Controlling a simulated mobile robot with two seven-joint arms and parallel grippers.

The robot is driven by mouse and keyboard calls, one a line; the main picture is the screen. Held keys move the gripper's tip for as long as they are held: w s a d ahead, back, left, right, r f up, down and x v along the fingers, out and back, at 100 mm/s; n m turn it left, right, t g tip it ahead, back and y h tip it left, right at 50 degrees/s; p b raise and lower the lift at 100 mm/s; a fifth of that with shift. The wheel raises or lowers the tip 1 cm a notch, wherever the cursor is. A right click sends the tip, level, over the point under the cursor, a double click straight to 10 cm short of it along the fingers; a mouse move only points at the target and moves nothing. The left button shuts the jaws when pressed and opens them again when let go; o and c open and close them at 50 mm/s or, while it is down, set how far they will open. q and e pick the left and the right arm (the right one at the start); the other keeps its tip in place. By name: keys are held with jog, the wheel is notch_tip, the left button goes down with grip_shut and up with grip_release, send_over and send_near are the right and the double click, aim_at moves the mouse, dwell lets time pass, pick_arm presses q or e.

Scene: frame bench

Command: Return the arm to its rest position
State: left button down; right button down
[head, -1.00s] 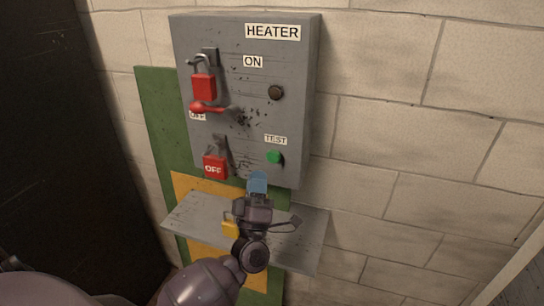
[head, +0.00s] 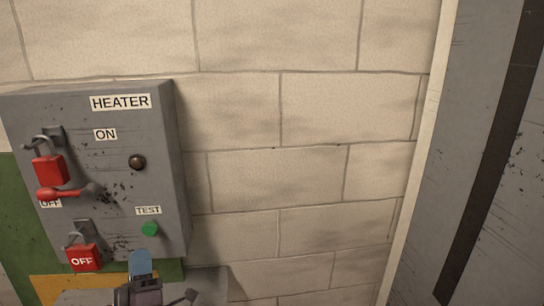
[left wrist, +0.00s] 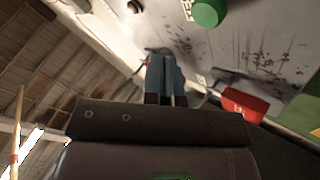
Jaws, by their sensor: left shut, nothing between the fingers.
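My left gripper (head: 140,264) shows at the bottom of the head view, below the green TEST button (head: 150,229) of the grey heater box (head: 95,150). Its blue fingers are together with nothing between them, as the left wrist view (left wrist: 166,75) also shows. The fingers appear apart from the button. In the left wrist view the green button (left wrist: 208,12) is at the top, beyond the fingers. Most of my left arm is below the head view's edge. My right gripper is in no view.
A red padlock (head: 49,170) hangs at the upper hasp, by the red lever handle (head: 60,193) at OFF. A dark round lamp (head: 137,162) is unlit. A grey shelf (head: 210,284) juts below the box.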

pick_arm(q)
jog(key=d+f+m+g+h, duration=0.6)
jog(key=d+f+m+h, duration=0.3)
jog(key=m+h, duration=0.6)
jog(key=s+a+f+g+y, duration=0.2)
jog(key=s+f+g, duration=0.1)
jog(key=s+f, duration=0.6)
jog(key=s+a+f+m+g+y, duration=0.1)
jog(key=s+a+f+g+y, duration=0.2)
jog(key=s+f, duration=0.6)
jog(key=shift+s+f+m+g+y, duration=0.2)
jog(key=shift+m+g+y, duration=0.1)
jog(key=shift+g, duration=0.3)
jog(key=shift+a, duration=0.1)
